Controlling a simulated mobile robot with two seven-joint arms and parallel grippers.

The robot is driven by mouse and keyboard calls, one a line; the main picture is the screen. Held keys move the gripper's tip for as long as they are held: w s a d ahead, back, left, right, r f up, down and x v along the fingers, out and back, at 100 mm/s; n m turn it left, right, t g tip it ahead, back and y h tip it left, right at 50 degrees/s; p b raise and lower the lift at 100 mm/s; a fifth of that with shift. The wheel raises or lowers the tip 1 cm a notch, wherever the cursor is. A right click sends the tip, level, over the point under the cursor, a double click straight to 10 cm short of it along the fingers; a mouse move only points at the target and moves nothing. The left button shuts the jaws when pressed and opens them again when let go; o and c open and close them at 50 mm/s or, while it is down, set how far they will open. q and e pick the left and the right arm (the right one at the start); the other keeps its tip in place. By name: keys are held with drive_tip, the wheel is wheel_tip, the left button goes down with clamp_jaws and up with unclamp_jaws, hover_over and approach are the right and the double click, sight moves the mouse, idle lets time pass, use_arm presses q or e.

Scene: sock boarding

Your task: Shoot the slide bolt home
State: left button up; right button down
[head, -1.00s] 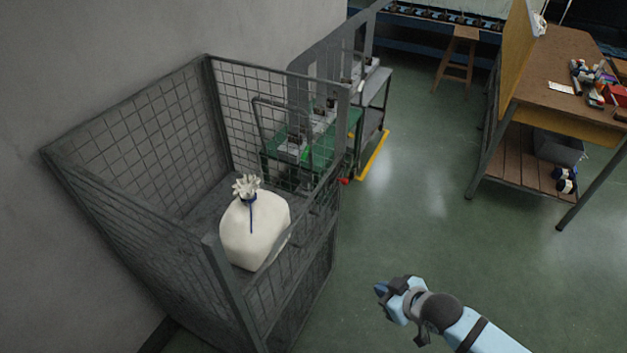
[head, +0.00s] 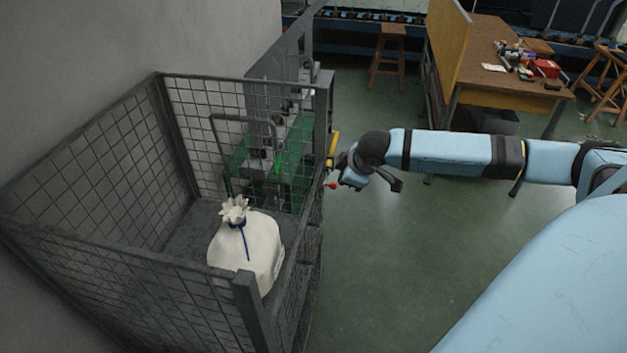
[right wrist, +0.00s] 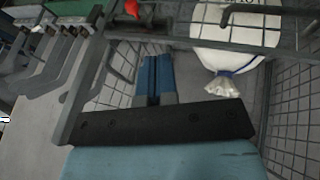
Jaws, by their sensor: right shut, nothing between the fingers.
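The slide bolt shows mainly as a small red knob (head: 331,186) at the far right corner of the grey wire-mesh cage (head: 250,300). In the right wrist view the red knob (right wrist: 131,8) sits at the top edge, beyond my fingertips, near grey bars. The bolt's rod and its socket are too small to make out. My right gripper (head: 346,172) is close beside the knob in the head view. In the right wrist view its blue fingers (right wrist: 155,65) lie together, shut and empty, with a gap to the knob. My left gripper is not in view.
A white tied sack (head: 245,255) stands inside the cage and also shows in the right wrist view (right wrist: 235,30). A green-topped cart (head: 300,150) stands behind the cage. A workbench (head: 490,75) and stools are farther back. The floor right of the cage is clear.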

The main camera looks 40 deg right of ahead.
drive_tip(key=shift+d+r, duration=0.15)
approach(335, 185)
drive_tip(key=w+a+f, duration=0.1)
drive_tip(key=a+f, duration=0.3)
drive_tip(key=f, duration=0.1)
drive_tip(key=w+d, duration=0.1)
drive_tip(key=w+d+f, duration=0.1)
drive_tip(key=shift+d+f, duration=0.3)
drive_tip(key=shift+d, duration=0.05)
drive_tip(key=shift+w+d+f, duration=0.15)
drive_tip(key=shift+d, duration=0.05)
